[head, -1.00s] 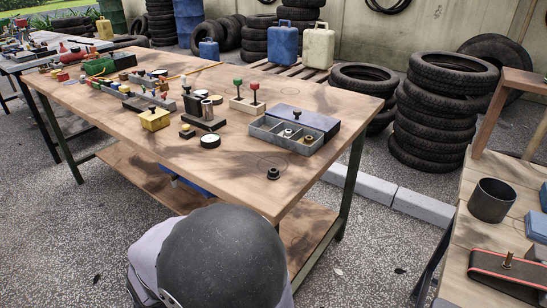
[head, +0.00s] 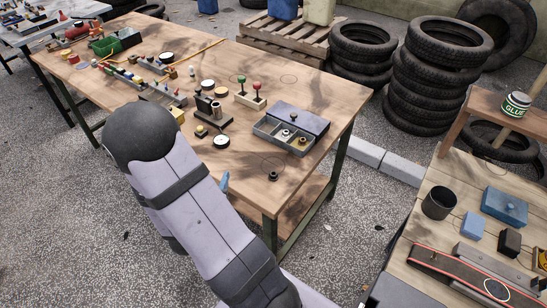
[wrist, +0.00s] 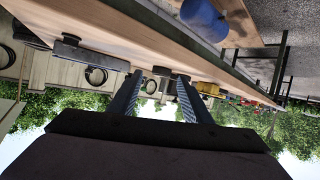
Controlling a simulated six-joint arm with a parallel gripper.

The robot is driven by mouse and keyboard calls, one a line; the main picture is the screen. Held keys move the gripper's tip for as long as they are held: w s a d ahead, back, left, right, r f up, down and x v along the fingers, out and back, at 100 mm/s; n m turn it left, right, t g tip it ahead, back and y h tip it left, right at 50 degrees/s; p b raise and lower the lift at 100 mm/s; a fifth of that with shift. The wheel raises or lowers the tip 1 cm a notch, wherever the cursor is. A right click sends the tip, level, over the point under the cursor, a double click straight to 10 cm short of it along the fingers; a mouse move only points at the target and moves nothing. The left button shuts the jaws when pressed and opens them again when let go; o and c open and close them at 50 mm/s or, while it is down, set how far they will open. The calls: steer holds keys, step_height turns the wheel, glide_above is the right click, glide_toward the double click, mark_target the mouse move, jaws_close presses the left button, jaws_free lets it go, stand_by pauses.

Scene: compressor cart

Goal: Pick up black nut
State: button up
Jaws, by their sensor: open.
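The black nut (head: 273,176) sits on the wooden table (head: 255,200) near its near right corner, in the head view. It stands right of my arm, clear of the tray. A narrow blue tip at the table edge, left of the nut, looks like a finger of my gripper; my arm hides the rest. In the wrist view, which is upside down, my gripper (wrist: 160,77) is open and its two fingers are apart. A small dark thing between and beyond the fingertips may be the nut. Nothing is held.
A grey compartment tray (head: 265,130) with a dark lid stands behind the nut. A stand with red and green knobs (head: 250,100) and a black fixture (head: 212,108) are farther left. The wood around the nut is bare. A side bench (head: 455,210) stands at right.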

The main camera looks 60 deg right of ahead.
mark_target(272, 176)
steer(key=s+d+h, duration=0.1)
steer(key=s, duration=0.1)
steer(key=s+d+r+m+g+h+p, duration=0.1)
steer(key=s, duration=0.1)
steer(key=s+d+r+m+g, duration=0.1)
steer(key=s, duration=0.1)
steer(key=shift+s+d+r+h+p, duration=0.1)
steer(key=shift+s+d+h+p, duration=0.1)
steer(key=shift+d+h+p, duration=0.2)
steer(key=s+f+m, duration=0.1)
steer(key=s, duration=0.1)
steer(key=s+d+f+m+g+h, duration=0.1)
steer(key=s, duration=0.1)
steer(key=s+f+m+g, duration=0.1)
steer(key=s, duration=0.2)
steer(key=shift+d+f+m+h+b, duration=0.2)
steer(key=shift+m+h+b, duration=0.1)
steer(key=shift+b, duration=0.1)
steer(key=shift+x, duration=1.05)
steer(key=shift+w+d, duration=0.1)
steer(key=shift+w, duration=0.05)
steer(key=shift+f+p+x, duration=0.2)
steer(key=shift+p+x, duration=0.7)
steer(key=shift+x, duration=1.6)
steer(key=shift+w, duration=0.1)
steer(key=shift+c, duration=0.7)
steer(key=c, duration=1)
